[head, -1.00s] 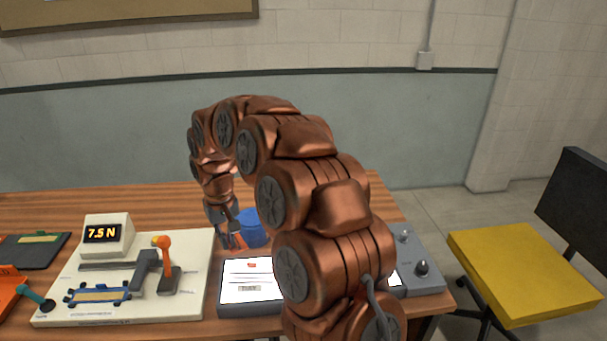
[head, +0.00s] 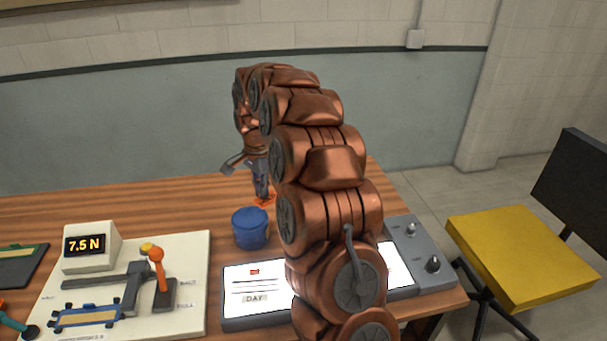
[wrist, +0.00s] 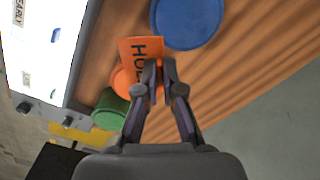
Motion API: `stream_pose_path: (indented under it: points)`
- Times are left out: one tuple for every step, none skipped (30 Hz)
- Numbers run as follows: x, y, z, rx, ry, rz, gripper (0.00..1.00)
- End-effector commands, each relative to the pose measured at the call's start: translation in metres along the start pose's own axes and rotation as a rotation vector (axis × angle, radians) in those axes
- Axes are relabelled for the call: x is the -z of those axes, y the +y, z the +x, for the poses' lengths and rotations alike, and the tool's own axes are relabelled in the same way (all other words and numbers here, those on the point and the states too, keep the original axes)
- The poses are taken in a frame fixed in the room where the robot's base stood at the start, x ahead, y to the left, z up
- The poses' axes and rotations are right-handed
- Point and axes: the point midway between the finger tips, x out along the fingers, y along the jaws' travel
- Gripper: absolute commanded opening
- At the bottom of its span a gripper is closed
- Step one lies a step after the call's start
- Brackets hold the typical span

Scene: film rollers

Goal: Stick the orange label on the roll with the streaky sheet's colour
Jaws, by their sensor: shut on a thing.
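My gripper (wrist: 160,75) is shut on an orange label (wrist: 138,48), whose dark lettering begins "HO" and is partly covered by a finger. An orange round roll (wrist: 120,82) lies partly behind the label in the wrist view; I cannot tell whether they touch. A blue roll (wrist: 188,18) is to its right and a green roll (wrist: 110,110) to its lower left. In the head view my gripper (head: 262,194) points down behind the blue roll (head: 251,228), with orange at its tips.
A white tester (head: 185,265) with a "7.5 N" display stands at the left of the wooden table (head: 130,200). A grey knob box (head: 425,255) is at the right end. A yellow chair (head: 520,250) stands beyond the table's right edge. The back of the table is clear.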

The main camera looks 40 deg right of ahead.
Motion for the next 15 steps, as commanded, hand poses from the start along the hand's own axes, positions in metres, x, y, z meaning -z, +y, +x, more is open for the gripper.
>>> stream_pose_path:
  points:
    - [0.015, 0.004, 0.000, -0.001, 0.000, 0.108, 0.00]
    - [0.023, 0.006, 0.000, -0.002, 0.000, 0.176, 0.00]
    - [0.034, 0.010, 0.000, -0.003, -0.001, 0.268, 0.00]
    - [0.042, 0.012, -0.001, -0.003, -0.001, 0.336, 0.00]
    - [0.050, 0.015, -0.001, -0.004, -0.001, 0.404, 0.00]
    - [0.060, 0.018, -0.002, -0.003, 0.000, 0.492, 0.00]
    - [0.068, 0.021, -0.003, -0.003, 0.000, 0.557, 0.00]
    - [0.074, 0.024, -0.003, -0.003, 0.000, 0.618, 0.00]
    - [0.083, 0.027, -0.004, -0.003, -0.001, 0.695, 0.00]
    - [0.089, 0.029, -0.004, -0.003, -0.001, 0.749, 0.00]
    - [0.094, 0.032, -0.004, -0.003, -0.001, 0.797, 0.00]
    - [0.100, 0.035, -0.005, -0.003, -0.002, 0.858, 0.00]
    - [0.104, 0.036, -0.005, -0.002, -0.002, 0.898, 0.00]
    - [0.108, 0.038, -0.005, -0.002, -0.002, 0.933, 0.00]
    - [0.112, 0.040, -0.005, -0.002, -0.002, 0.973, 0.00]
